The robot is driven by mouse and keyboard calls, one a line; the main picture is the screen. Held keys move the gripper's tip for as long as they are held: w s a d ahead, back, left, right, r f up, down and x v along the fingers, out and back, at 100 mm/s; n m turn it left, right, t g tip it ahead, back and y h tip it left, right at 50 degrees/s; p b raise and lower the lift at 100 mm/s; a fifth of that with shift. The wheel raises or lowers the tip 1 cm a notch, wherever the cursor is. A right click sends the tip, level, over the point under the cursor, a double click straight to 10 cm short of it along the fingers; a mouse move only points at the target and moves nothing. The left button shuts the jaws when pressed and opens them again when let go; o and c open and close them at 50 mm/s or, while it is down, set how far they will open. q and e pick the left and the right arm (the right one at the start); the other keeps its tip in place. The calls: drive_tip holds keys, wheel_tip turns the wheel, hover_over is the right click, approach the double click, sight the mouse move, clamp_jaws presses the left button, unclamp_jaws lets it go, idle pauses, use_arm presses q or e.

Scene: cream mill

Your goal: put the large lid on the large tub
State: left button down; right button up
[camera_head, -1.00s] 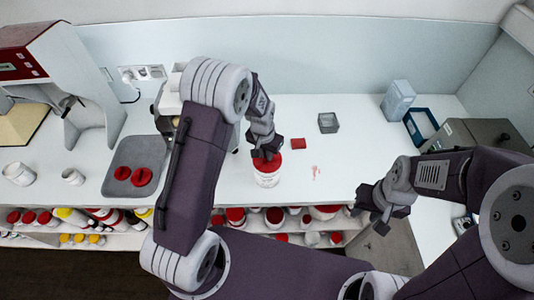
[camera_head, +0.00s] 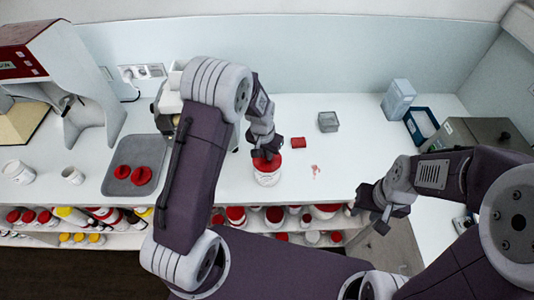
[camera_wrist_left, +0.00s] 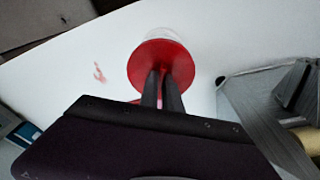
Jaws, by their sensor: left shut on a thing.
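The large red lid (camera_head: 267,163) sits at the mouth of the large white tub (camera_head: 267,180) on the counter, with no clear gap between them in the head view. My left gripper (camera_head: 267,154) is above the tub and shut on the lid. In the left wrist view my left gripper's fingers (camera_wrist_left: 162,88) hold the lid (camera_wrist_left: 146,62) near its middle, and a little of the pale tub (camera_wrist_left: 160,33) shows beyond its rim. Whether the lid is fully seated is hard to tell. My right gripper (camera_head: 378,212) hangs over the counter's front edge at the right; its finger opening is unclear.
A grey tray (camera_head: 120,157) with two red lids (camera_head: 141,176) lies left of my left arm. Two white cups (camera_head: 73,176) stand farther left. The middle counter is mostly clear.

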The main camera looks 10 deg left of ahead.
use_arm(q)
drive_tip(key=shift+s+f, duration=0.1)
drive_tip(key=shift+f, duration=0.2)
drive_tip(key=c, duration=1.5)
unclamp_jaws()
drive_tip(key=shift+w, duration=0.2)
drive_tip(key=o, duration=0.5)
drive_tip(key=shift+r, duration=0.1)
